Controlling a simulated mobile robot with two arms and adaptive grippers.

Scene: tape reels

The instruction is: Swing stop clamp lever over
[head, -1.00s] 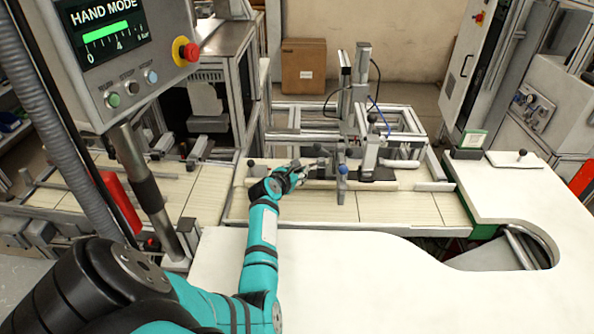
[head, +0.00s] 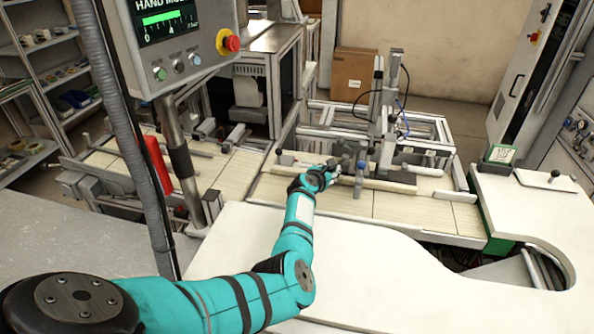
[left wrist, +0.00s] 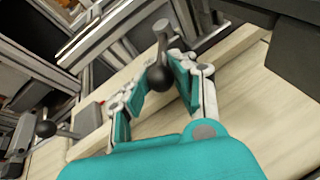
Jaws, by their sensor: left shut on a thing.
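The stop clamp lever shows in the left wrist view as a grey stem with a dark ball knob (left wrist: 158,78). My left gripper (left wrist: 154,72) has its teal-padded fingers on both sides of this knob and is shut on it. In the head view my left gripper (head: 332,170) is at the pale rail (head: 395,185) on the slatted bed, and it hides most of the lever. A second dark ball-knob lever (left wrist: 46,128) stands apart at the left of the wrist view. My right gripper is not in view.
The control panel (head: 170,45) hangs at upper left. The white worktop (head: 330,250) in front is largely clear.

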